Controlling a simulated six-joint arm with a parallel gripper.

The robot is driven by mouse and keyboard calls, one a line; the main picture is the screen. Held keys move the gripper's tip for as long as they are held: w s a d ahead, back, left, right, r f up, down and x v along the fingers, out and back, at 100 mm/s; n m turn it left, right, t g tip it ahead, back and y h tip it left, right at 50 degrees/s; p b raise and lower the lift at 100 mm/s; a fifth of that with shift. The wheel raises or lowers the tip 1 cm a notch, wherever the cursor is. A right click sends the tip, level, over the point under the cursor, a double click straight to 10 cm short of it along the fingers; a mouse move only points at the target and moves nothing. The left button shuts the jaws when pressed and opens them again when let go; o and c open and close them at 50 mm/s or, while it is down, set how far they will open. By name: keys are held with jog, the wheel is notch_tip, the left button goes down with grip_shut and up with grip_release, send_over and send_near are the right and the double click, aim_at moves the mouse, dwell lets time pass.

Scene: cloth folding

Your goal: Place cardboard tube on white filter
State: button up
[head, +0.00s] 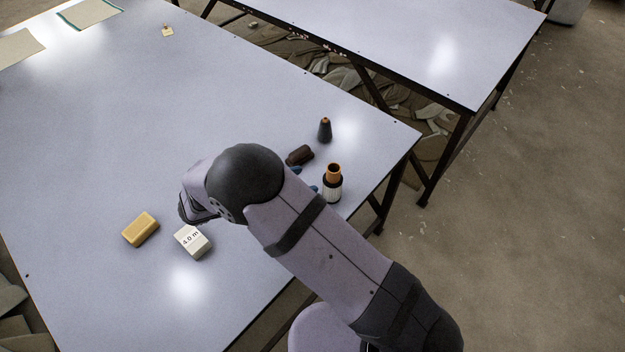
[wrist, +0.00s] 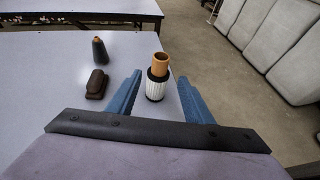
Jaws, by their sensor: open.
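The white filter (wrist: 155,88), pleated with black end bands, stands upright near the table's right corner. It also shows in the head view (head: 332,191). The orange-brown cardboard tube (wrist: 160,62) stands upright on the filter's black top, and it shows there in the head view too (head: 334,172). My gripper (wrist: 161,77) is open, with its blue fingers left and right of the filter and tube in the wrist view. I see nothing held between them. In the head view my gripper (head: 305,179) is mostly hidden behind my arm, just left of the filter.
A dark brown brush-like block (head: 300,155) and a dark cone with an orange tip (head: 325,130) are close behind. A yellow sponge-like block (head: 141,229) and a white labelled box (head: 192,241) lie left of my arm. The table's right edge is near the filter.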

jog(key=shift+v, duration=1.25)
jog(key=s+d+r+m+g+y, duration=0.1)
jog(key=s+d+m+g+y, duration=0.5)
jog(key=m, duration=1.8)
jog(key=s+d+y, duration=0.5)
jog(key=s+d, duration=0.5)
jog(key=shift+s+d+g+y, duration=0.3)
jog(key=shift+d+g+y, duration=0.1)
jog(key=shift+r, duration=0.15)
notch_tip(320, 180, up, 3)
jog(key=p, duration=0.3)
jog(key=shift+r, duration=0.25)
